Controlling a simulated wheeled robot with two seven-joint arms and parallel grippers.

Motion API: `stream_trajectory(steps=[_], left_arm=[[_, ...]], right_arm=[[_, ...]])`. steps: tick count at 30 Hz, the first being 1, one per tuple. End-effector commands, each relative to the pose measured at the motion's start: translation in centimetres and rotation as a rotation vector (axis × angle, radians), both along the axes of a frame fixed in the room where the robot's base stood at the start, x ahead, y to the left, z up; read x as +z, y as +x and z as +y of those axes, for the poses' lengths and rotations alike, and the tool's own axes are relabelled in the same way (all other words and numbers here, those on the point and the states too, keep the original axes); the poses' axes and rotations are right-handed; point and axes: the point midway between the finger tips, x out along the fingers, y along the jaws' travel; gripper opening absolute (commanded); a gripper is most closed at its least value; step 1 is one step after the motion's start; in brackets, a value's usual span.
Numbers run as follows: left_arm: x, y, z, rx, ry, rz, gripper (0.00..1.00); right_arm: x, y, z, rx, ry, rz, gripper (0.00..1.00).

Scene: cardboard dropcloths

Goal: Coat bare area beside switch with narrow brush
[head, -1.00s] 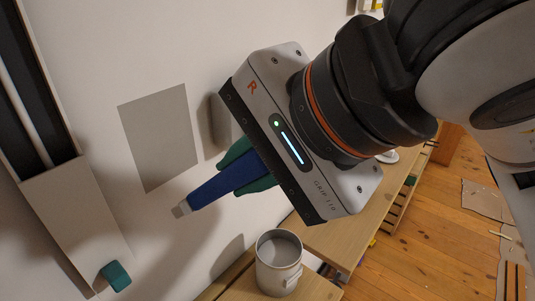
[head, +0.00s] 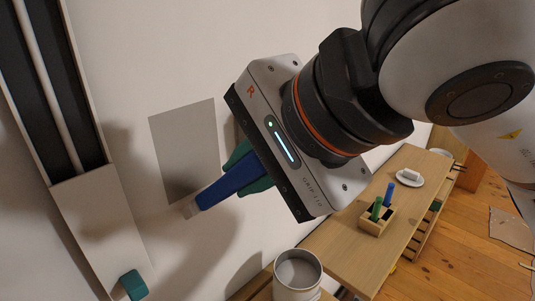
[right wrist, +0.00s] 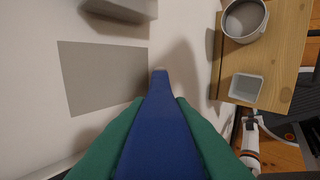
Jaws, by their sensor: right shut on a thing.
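My right gripper (head: 248,172) has green fingers shut on the blue-handled narrow brush (head: 226,185); both also show in the right wrist view, where the brush (right wrist: 160,130) points away from me. Its short pale tip is just past the lower edge of the grey bare area (head: 180,150) in the head view. I cannot tell whether the tip touches the wall. The bare area (right wrist: 100,78) is left of the tip in the right wrist view. A pale raised block (right wrist: 125,8), perhaps the switch, stands beyond it and is mostly hidden in the head view.
A pale can (head: 298,272) stands on a wooden surface below the brush. Farther right, a wooden holder (head: 374,222) with green and blue handles and a white plate (head: 410,178) are on a bench (head: 340,245).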

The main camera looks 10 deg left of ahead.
Motion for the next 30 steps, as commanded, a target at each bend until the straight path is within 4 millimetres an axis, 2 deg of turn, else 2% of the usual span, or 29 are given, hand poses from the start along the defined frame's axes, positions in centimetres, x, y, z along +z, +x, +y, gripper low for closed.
stream_trajectory(steps=[10, 30], left_arm=[[-0.2, 0.0, 0.0, 0.0, 0.0, 0.0, 0.36], [-0.69, 0.0, 0.01, 0.0, 0.0, 0.0, 0.36]], right_arm=[[-0.01, 0.52, 0.72, 0.0, 0.0, 0.0, 0.0], [0.1, 0.61, 0.87, 0.0, 0.002, -0.001, 0.0]])
